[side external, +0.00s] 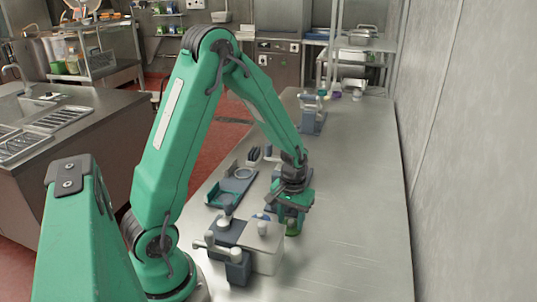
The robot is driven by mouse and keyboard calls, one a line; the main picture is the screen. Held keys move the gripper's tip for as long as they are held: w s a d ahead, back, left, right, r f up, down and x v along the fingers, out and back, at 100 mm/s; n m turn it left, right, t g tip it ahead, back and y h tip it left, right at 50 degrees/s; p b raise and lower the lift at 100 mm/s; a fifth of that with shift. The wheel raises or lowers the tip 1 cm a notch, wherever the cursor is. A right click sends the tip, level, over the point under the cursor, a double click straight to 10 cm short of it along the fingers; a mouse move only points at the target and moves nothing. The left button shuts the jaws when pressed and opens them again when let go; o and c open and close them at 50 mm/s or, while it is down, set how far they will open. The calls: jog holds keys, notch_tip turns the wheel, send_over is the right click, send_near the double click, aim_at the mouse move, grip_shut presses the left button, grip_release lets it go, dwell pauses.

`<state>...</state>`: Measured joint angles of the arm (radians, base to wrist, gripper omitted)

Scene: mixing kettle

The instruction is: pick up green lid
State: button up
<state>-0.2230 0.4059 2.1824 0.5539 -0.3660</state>
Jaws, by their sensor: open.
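A small green object (292,233), which looks like the green lid, sits low on the steel table just under my gripper. Its upper part is hidden by my gripper, so I cannot tell its full shape or what it rests on. My gripper (291,217) points down over it with the jaws open. The view is too small to tell whether the jaws are around the green object or just above it.
A grey-and-white device (245,243) with light handles stands close on the left of my gripper. A dark blue-grey tray (234,186) lies behind it. Another blue-grey stand (312,117) is farther back. The table's right side (355,200) is clear, up to the wall.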

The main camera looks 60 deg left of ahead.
aim_at(291, 221)
grip_shut()
jog(key=shift+r, duration=0.15)
notch_tip(291, 221, up, 18)
dwell(1.0)
dwell(0.5)
